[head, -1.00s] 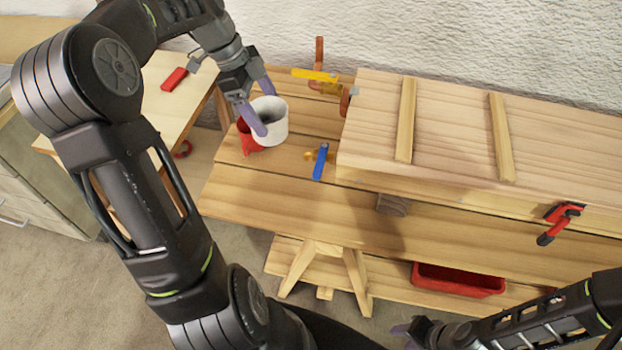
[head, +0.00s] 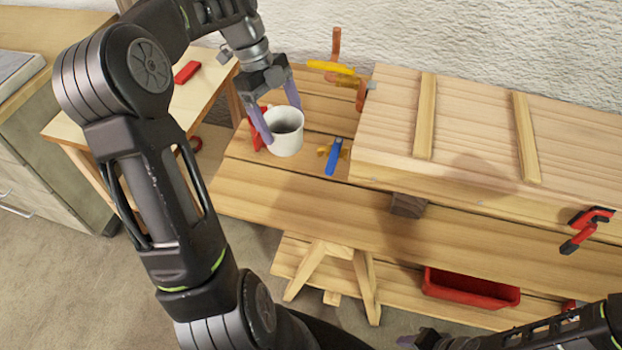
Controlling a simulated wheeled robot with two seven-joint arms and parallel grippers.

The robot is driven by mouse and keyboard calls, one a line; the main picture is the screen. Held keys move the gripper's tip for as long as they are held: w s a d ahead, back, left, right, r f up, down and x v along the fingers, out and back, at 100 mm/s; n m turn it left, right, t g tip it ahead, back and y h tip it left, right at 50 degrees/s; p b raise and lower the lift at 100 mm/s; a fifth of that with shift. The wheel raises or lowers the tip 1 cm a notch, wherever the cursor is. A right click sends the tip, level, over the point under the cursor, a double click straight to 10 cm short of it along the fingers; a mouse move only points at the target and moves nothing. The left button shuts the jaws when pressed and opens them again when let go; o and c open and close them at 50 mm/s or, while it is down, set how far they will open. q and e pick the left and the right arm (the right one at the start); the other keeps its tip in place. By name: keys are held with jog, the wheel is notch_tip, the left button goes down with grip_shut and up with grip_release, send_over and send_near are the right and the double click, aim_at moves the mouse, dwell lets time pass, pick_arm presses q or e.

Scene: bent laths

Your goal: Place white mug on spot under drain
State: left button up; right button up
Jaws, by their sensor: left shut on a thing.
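The white mug (head: 287,140) is upright near the left end of the wooden bench. My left gripper (head: 281,122) is shut on it, with purple fingers at its left side and far rim. I cannot tell whether its base touches the bench. A copper pipe with a yellow lever (head: 330,67) stands behind and right of the mug; its bent copper end (head: 361,94) points down beside the big wooden box. No marked spot shows clearly under it. My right gripper (head: 415,341) is cut off at the bottom edge, its jaws unclear.
A blue-handled valve or clamp (head: 333,157) lies right of the mug. A red object (head: 255,132) is left of it, partly hidden. The wooden box (head: 470,125) fills the bench's right side. A red clamp (head: 587,229) is at its front. The bench front (head: 300,190) is clear.

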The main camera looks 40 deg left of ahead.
pick_arm(q)
notch_tip(320, 180, down, 10)
jog(key=shift+r+p, duration=0.15)
jog(key=shift+p, duration=0.4)
jog(key=d, duration=0.3)
jog(key=shift+s+d+r+p, duration=0.1)
jog(key=shift+d+r+p, duration=0.05)
jog(key=shift+d+p, duration=0.25)
jog(key=shift+d, duration=0.15)
jog(key=d, duration=0.2)
jog(key=d+f+p, duration=0.1)
jog(key=d, duration=0.1)
jog(key=shift+s, duration=0.15)
jog(key=shift+a+f, duration=0.1)
jog(key=shift+f, duration=0.15)
pick_arm(e)
jog(key=shift+r, duration=0.6)
jog(key=shift+f, duration=0.1)
